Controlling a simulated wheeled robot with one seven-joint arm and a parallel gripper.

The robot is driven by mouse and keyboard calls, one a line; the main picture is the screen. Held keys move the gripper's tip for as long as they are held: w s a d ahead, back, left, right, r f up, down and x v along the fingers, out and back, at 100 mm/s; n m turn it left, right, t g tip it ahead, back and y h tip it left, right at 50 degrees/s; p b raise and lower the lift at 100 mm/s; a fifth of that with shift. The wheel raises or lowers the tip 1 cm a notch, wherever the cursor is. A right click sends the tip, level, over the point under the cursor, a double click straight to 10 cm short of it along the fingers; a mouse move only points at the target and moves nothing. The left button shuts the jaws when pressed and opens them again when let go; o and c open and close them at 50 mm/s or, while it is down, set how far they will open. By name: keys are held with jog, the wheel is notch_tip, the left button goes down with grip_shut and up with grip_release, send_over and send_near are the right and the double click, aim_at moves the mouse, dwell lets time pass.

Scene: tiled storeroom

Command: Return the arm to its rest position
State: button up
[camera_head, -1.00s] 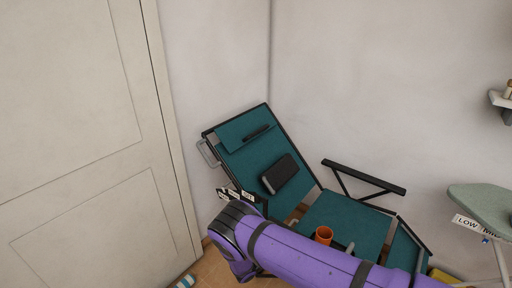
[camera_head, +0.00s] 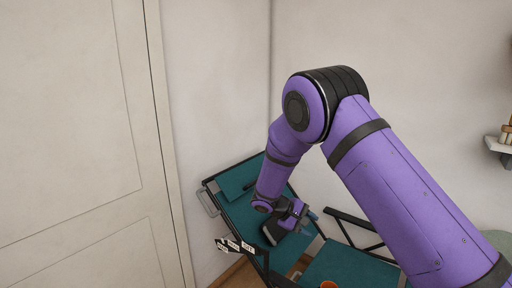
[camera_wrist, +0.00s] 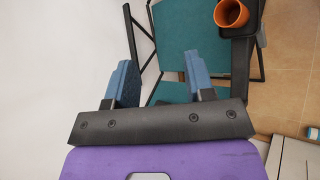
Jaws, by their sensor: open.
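My purple arm reaches up across the head view and bends down at its elbow. My gripper (camera_head: 292,221) hangs in front of the backrest of a teal folding chair (camera_head: 330,262). In the wrist view my gripper (camera_wrist: 157,62) has its two blue fingers spread apart with nothing between them.
An orange cup (camera_wrist: 231,13) stands by the chair seat, on a dark holder in the wrist view. A white door (camera_head: 75,150) is at left. A wall shelf (camera_head: 500,147) is at right.

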jog(key=s+d+r+m+y, duration=0.2)
jog(key=s+d+r, duration=0.25)
jog(key=r, duration=0.35)
jog(key=s+d+r+m+y, duration=0.1)
jog(key=s+d+r+y, duration=0.15)
jog(key=s+r, duration=0.45)
jog(key=s+d+r+m+y, duration=0.2)
jog(key=s+d+r, duration=0.15)
jog(key=r, duration=0.65)
jog(key=s+d+r+m+t+y, duration=0.1)
jog(key=s+r+t+y, duration=0.1)
jog(key=s, duration=0.9)
jog(key=s+d+r+m+t+y, duration=0.1)
jog(key=s+r, duration=0.4)
jog(key=s, duration=0.6)
jog(key=shift+s+d+r+m+t+y, duration=0.15)
jog(key=shift+d+r+m+t+y, duration=0.3)
jog(key=shift+t, duration=0.45)
jog(key=shift+f, duration=0.1)
jog(key=shift+c, duration=0.3)
